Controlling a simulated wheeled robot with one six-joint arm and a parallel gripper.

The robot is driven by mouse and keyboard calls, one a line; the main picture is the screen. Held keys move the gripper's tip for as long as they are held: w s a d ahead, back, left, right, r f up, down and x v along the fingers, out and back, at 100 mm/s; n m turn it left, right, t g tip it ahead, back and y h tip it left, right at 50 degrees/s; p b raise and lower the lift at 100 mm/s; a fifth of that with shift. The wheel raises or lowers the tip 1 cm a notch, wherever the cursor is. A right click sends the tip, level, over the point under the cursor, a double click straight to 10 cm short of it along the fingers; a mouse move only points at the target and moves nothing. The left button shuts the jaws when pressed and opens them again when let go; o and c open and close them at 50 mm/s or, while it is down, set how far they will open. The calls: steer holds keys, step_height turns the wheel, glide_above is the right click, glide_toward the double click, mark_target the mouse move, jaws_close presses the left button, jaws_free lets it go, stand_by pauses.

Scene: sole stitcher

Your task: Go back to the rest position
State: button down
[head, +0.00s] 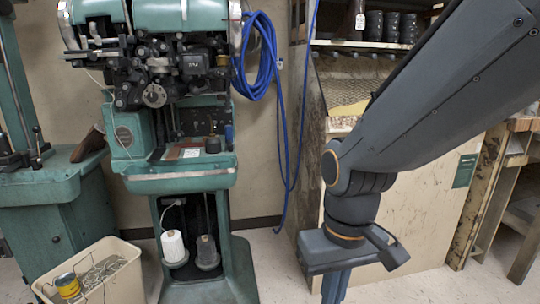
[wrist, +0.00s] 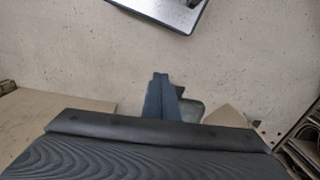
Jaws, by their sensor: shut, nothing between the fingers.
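My gripper (head: 335,288) hangs at the end of my dark grey arm in the right half of the head view. It points down, and its fingertips are cut off by the bottom edge. In the wrist view my gripper's two blue-grey fingers (wrist: 160,78) lie together, with nothing between them. The green sole stitcher (head: 180,180) stands to the left of my gripper, apart from it.
Blue hose (head: 262,60) hangs beside the stitcher. A beige bin (head: 122,285) with a yellow can (head: 67,285) stands at lower left. A wooden cabinet (head: 430,215) is behind my arm. Bare floor (head: 268,262) shows between stitcher and gripper.

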steer(key=s+d+r+m+p, duration=0.1)
steer(key=d+r+m+p, duration=0.2)
steer(key=d+r+p, duration=0.6)
steer(key=r+p, duration=0.1)
steer(key=p, duration=0.4)
steer(key=shift+r+p, duration=0.2)
steer(key=shift+p, duration=0.2)
steer(key=shift+a, duration=0.15)
